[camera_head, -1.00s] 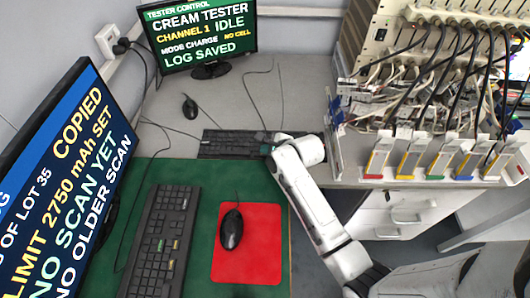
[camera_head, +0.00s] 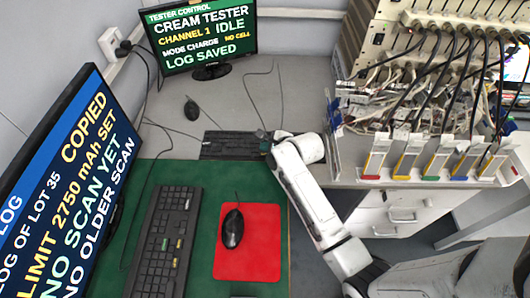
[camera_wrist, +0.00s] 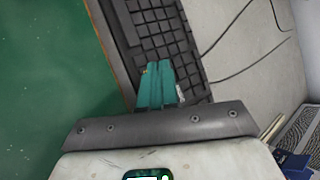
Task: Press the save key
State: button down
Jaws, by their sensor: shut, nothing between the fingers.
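A black keyboard (camera_head: 228,146) lies at the back, behind the green mat, below the tester screen. My gripper (camera_head: 266,143) is at its right part, with the white wrist to the right. In the wrist view the teal fingers (camera_wrist: 157,68) are shut together and empty, with their tips over the dark keys of this keyboard (camera_wrist: 160,30). I cannot tell whether they touch a key. No save key can be made out; the fingers hide some keys. The tester screen (camera_head: 205,33) reads "CHANNEL 1 IDLE", "NO CELL" and "LOG SAVED".
A second keyboard (camera_head: 160,240) with a few coloured keys lies on the green mat (camera_head: 210,180). A black mouse (camera_head: 232,228) sits on a red pad (camera_head: 262,258). A large log screen (camera_head: 50,190) stands left. Cabled racks and coloured holders (camera_head: 405,165) stand right.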

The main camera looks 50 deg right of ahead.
notch_tip(320, 180, up, 4)
jog(key=p, duration=0.4)
jog(key=shift+r, duration=0.25)
dwell(0.5)
